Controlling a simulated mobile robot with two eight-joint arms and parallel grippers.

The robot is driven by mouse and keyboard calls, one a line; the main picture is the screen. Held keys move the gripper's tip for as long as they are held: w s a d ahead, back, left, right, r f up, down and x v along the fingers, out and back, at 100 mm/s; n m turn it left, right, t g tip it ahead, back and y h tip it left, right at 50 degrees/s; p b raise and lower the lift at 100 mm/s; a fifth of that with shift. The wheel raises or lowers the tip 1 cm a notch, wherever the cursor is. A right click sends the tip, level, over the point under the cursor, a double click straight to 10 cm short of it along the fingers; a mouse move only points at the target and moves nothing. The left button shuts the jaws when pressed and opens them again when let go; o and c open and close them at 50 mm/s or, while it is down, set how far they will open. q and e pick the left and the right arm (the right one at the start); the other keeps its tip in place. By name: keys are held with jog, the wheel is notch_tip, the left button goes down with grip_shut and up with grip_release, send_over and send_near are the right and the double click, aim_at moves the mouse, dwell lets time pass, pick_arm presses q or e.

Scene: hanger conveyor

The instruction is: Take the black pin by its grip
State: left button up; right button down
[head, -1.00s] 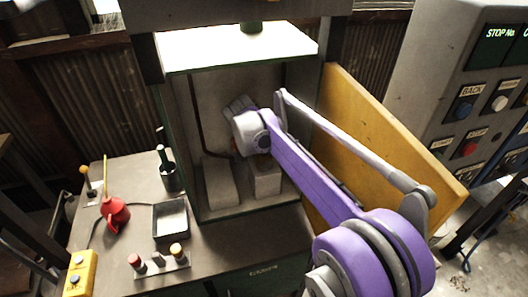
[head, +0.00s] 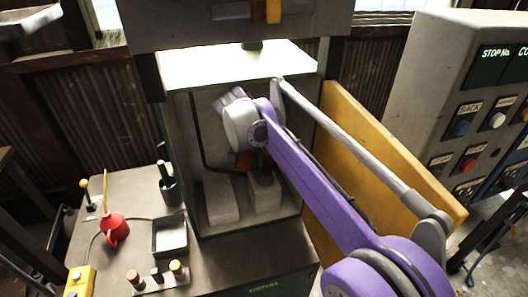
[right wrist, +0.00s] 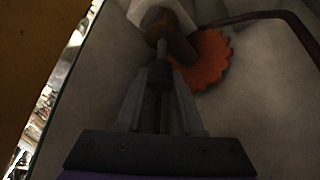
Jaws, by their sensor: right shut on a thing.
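My right arm reaches into the open, lit cabinet (head: 184,130). In the right wrist view my right gripper (right wrist: 161,76) is shut on a slim dark pin (right wrist: 161,48), which shows between and just past the fingertips. Its colour is hard to tell in the shade. Beyond the tips are a brown cylinder (right wrist: 181,46) and an orange-red toothed wheel (right wrist: 212,60), apart from or touching the pin, I cannot tell. In the head view the wheel (head: 244,160) peeks out below my wrist, and my fingers are hidden. My left gripper is not in view.
Two pale blocks stand on the cabinet floor, the left one (head: 221,198) clear. A yellow door panel (head: 375,145) stands open beside my forearm. The bench holds a red oil can (head: 115,228), a grey tray (head: 170,236) and a dark cup (head: 169,190).

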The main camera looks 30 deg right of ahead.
jog(key=s+a, duration=0.8)
jog(key=a, duration=0.5)
jog(key=shift+s+a+b, duration=0.2)
jog(key=shift+b, duration=0.2)
